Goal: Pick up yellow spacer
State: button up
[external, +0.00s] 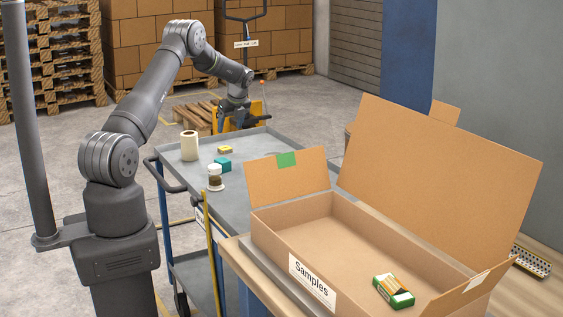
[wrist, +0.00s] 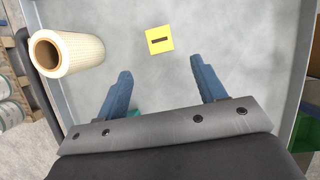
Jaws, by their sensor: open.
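The yellow spacer (external: 225,150) lies flat on the grey cart top, behind the teal block in the external view. In the wrist view the yellow spacer (wrist: 159,40) is a small square with a dark slot, ahead of and between my fingertips. My gripper (wrist: 162,68) is open and empty, its two blue fingers spread apart above the cart. In the external view my gripper (external: 229,118) is over the far part of the cart. It does not touch the spacer.
A cream tape roll (external: 189,146) stands left of the spacer. An open cardboard box (external: 345,210) holding a green-and-orange pack (external: 394,291) stands at right. The cart top (wrist: 235,40) right of the spacer is clear.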

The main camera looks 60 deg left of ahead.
aim_at(225, 148)
jog(key=x, duration=0.9)
jog(key=shift+f, duration=0.3)
jog(key=c, duration=1)
jog(key=shift+r, duration=0.1)
jog(key=shift+c, duration=0.4)
